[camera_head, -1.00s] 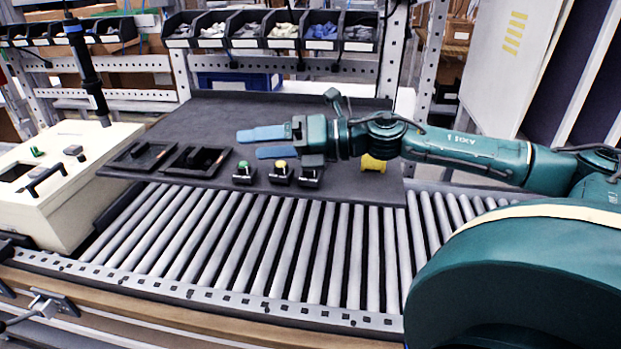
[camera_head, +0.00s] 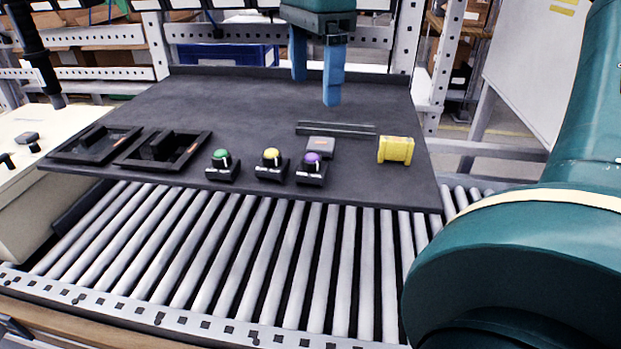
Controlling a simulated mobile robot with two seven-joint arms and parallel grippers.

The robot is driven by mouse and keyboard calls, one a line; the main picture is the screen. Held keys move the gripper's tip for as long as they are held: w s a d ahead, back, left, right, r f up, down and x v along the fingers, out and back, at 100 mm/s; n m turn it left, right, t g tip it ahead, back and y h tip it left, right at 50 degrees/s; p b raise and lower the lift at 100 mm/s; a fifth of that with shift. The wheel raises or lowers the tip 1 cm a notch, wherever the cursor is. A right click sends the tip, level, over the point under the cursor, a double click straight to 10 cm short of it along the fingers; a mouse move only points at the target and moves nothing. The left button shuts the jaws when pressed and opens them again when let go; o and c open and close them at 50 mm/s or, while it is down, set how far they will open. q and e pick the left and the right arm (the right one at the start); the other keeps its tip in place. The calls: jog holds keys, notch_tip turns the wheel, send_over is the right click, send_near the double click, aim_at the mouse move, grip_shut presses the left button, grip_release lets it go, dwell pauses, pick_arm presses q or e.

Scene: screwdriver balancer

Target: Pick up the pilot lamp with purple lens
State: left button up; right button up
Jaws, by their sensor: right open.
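The pilot lamp with purple lens (camera_head: 312,166) stands upright on the dark board (camera_head: 240,100), near its front edge. It is a small black block with a purple dome on top. My right gripper (camera_head: 315,90) is above and behind the lamp, with its two blue fingers pointing down. The fingers are apart and empty, and do not touch the lamp. The lamp with a yellow lens (camera_head: 272,163) stands just left of the purple one, and the lamp with a green lens (camera_head: 222,163) is further left. My left gripper is not in view.
A grey block (camera_head: 320,147) lies just behind the purple lamp, with a dark rail (camera_head: 336,129) behind it. A yellow cylinder (camera_head: 396,150) lies to the right. Two black frames (camera_head: 165,150) are at the left. Rollers (camera_head: 250,250) run along the front.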

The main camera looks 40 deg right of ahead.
jog(key=f, duration=0.1)
send_over(311, 154)
jog(key=f, duration=0.6)
jog(key=shift+s+f, duration=0.35)
jog(key=shift+f, duration=0.05)
jog(key=shift+w+f, duration=0.15)
jog(key=shift+f, duration=1.4)
jog(key=shift+w+f, duration=0.1)
jog(key=shift+f, duration=1.45)
jog(key=c, duration=1.1)
jog(key=shift+r, duration=0.15)
